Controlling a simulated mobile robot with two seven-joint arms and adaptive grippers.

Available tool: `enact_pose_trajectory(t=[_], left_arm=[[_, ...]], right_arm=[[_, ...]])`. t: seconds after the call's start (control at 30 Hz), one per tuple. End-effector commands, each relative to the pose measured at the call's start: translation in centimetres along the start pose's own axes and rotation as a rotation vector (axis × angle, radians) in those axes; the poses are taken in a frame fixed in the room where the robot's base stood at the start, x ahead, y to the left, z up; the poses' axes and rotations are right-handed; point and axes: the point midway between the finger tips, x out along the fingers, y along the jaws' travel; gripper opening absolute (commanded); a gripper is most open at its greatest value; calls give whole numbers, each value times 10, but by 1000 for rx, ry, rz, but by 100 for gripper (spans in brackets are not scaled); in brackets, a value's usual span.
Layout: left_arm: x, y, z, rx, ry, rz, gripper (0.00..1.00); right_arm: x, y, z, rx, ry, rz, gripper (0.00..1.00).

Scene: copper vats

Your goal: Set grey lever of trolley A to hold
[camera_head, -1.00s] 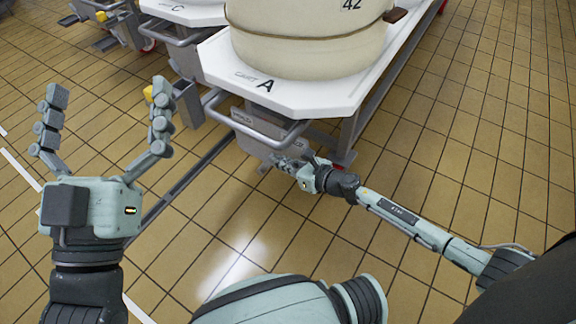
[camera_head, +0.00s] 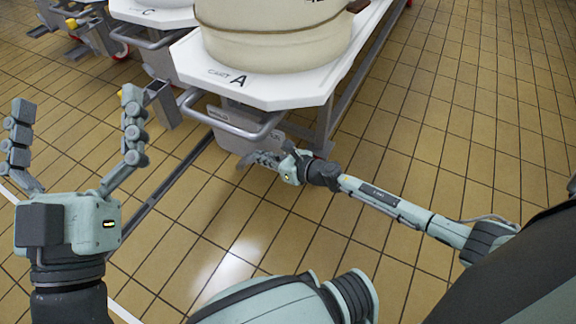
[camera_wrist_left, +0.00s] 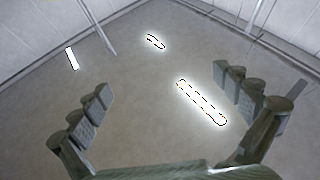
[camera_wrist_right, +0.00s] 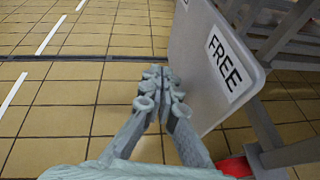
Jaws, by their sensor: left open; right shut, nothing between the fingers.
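Trolley A (camera_head: 290,92) has a white top marked "CART A" and carries a large cream vat (camera_head: 265,38). A grey plate (camera_head: 235,138) hangs under its front bar. In the right wrist view a grey plate (camera_wrist_right: 192,62) bears a white "FREE" label; I cannot tell whether it is the lever itself. My right gripper (camera_head: 255,159) is shut and empty, low beside this plate; in its wrist view the fingertips (camera_wrist_right: 156,72) lie just left of the plate's lower part, and contact is unclear. My left gripper (camera_head: 76,105) is open and empty, raised away from the trolley.
A second trolley marked C (camera_head: 150,14) stands at the upper left, close to trolley A. A grey bar handle (camera_head: 235,128) juts from trolley A's front. A red part (camera_wrist_right: 235,167) shows below the plate. The tiled floor at the right is clear.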

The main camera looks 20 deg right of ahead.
Motion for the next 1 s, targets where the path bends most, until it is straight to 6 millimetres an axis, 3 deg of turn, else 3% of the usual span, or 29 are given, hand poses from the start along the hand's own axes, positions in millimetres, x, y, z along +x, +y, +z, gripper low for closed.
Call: enact_pose_trajectory(t=[0.07,0.1,0.4,0.6,1.0], left_arm=[[0,-1,-5,3,41,-1,100],[2,1,-2,-1,-21,0,100],[-13,-15,60,37,-353,-23,100],[-27,-29,88,63,-504,-46,100],[-35,-35,100,73,-565,-57,100]], right_arm=[[-1,-6,-2,-2,0,-1,0],[-15,-4,7,-4,1,-1,0],[-63,-1,19,-2,3,-1,0],[-87,0,26,-1,2,0,0],[-96,1,29,0,0,-1,0]])
